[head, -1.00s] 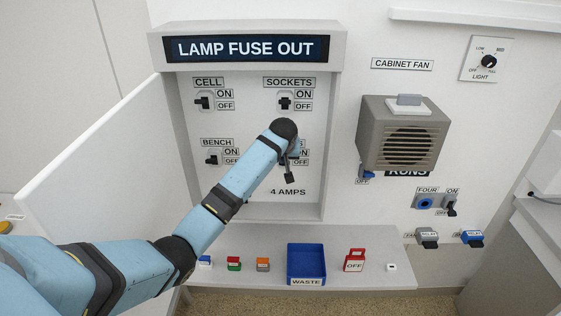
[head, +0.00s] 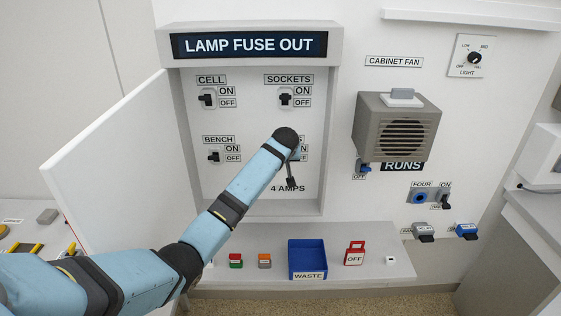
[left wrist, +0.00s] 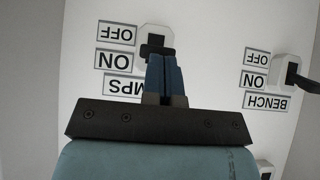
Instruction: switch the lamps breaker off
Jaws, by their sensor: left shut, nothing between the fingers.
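The lamps breaker (left wrist: 157,36) is a white plate with a dark lever, upside down in the left wrist view, beside its OFF, ON and partly covered LAMPS labels. In the head view my arm hides most of it. My left gripper (left wrist: 162,60) is shut and empty. Its blue fingertips are in front of the breaker and overlap the lower part of its lever in the left wrist view. I cannot tell whether they touch it, or which way the lever is set. In the head view the gripper (head: 295,155) is mostly behind my wrist. My right gripper is not in view.
The cell (head: 207,98), sockets (head: 286,98) and bench (head: 213,157) breakers share the recessed panel. The open cabinet door (head: 105,165) stands at left. A shelf below holds a blue waste bin (head: 307,275) and small blocks. The sign (head: 249,45) reads LAMP FUSE OUT.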

